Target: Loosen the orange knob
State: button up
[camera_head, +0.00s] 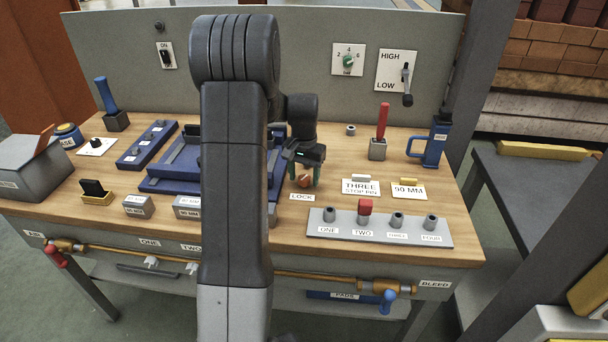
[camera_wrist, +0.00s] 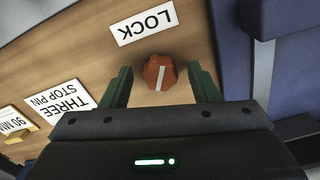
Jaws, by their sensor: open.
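The orange knob (camera_head: 304,181) sits on the wooden bench top beside the LOCK label (camera_head: 302,197). In the wrist view the knob (camera_wrist: 159,72) is faceted, with a white line across its top, and the LOCK label (camera_wrist: 145,23) lies just beyond it. My gripper (camera_head: 304,172) is above the knob, pointing down. In the wrist view its two green fingers (camera_wrist: 162,86) are open, one on each side of the knob, with gaps showing between them and it. I cannot tell how far the fingertips are above the bench.
A blue fixture (camera_head: 165,182) stands close left of the knob. The THREE STOP PIN label (camera_head: 361,188) and a grey plate (camera_head: 380,233) with several posts are to the right. My arm hides part of the bench.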

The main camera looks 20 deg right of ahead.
jog(key=c, duration=1)
jog(key=shift+o, duration=0.2)
